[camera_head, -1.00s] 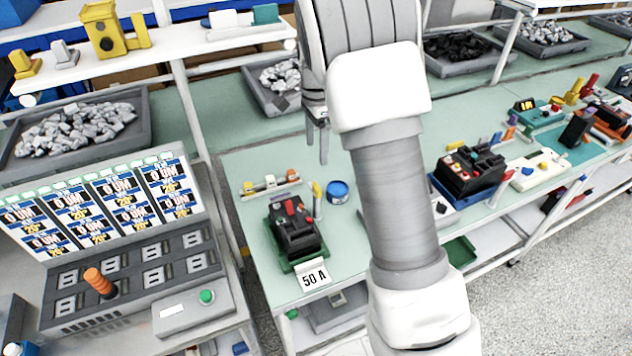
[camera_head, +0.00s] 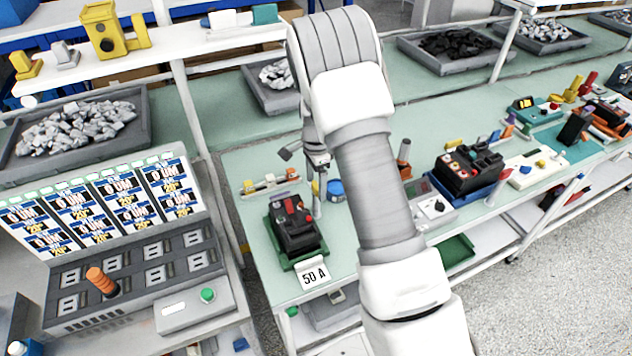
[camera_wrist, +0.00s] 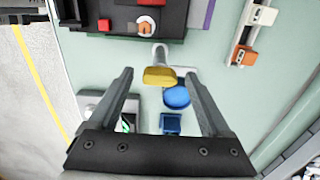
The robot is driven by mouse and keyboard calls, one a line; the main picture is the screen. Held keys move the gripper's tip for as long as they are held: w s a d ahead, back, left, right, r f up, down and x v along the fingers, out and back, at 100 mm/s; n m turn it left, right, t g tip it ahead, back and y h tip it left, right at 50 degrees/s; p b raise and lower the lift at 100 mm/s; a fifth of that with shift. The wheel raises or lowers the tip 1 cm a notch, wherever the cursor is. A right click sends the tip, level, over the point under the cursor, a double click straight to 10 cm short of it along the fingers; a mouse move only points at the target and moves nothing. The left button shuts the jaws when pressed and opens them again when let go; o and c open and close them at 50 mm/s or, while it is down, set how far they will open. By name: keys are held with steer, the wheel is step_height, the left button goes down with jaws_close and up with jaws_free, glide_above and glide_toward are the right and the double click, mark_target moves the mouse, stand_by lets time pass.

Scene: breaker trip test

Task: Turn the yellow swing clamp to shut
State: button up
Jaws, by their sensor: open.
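In the wrist view the yellow swing clamp (camera_wrist: 160,77) shows as a yellow end piece by a light grey bar and base. My gripper (camera_wrist: 159,72) is open, with one finger on each side of the clamp's yellow part. No contact shows, and I cannot tell the height gap. In the head view my gripper (camera_head: 318,172) points down over the table behind the black breaker (camera_head: 294,228), and it mostly hides the clamp. The breaker sits on a green base, and its edge also shows at the top of the wrist view (camera_wrist: 125,22).
A blue round tin (camera_wrist: 177,97) and a small blue block (camera_wrist: 171,123) are close to the clamp. A rail with small coloured blocks (camera_head: 270,183) lies behind the breaker. A 50 A card (camera_head: 314,273) is at the table's front. A grey meter box (camera_head: 432,206) stands right.

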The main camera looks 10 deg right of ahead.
jaws_close()
steer(key=shift+n, duration=0.3)
steer(key=n+b, duration=0.3)
steer(key=n, duration=0.1)
steer(key=n+b, duration=0.2)
steer(key=n, duration=0.2)
steer(key=shift+n, duration=0.4)
steer(key=n+b, duration=0.1)
steer(key=n, duration=0.3)
steer(key=shift+w, duration=0.1)
steer(key=shift+r+n+b, duration=0.1)
steer(key=shift+n+b, duration=0.4)
steer(key=shift+n, duration=1.7)
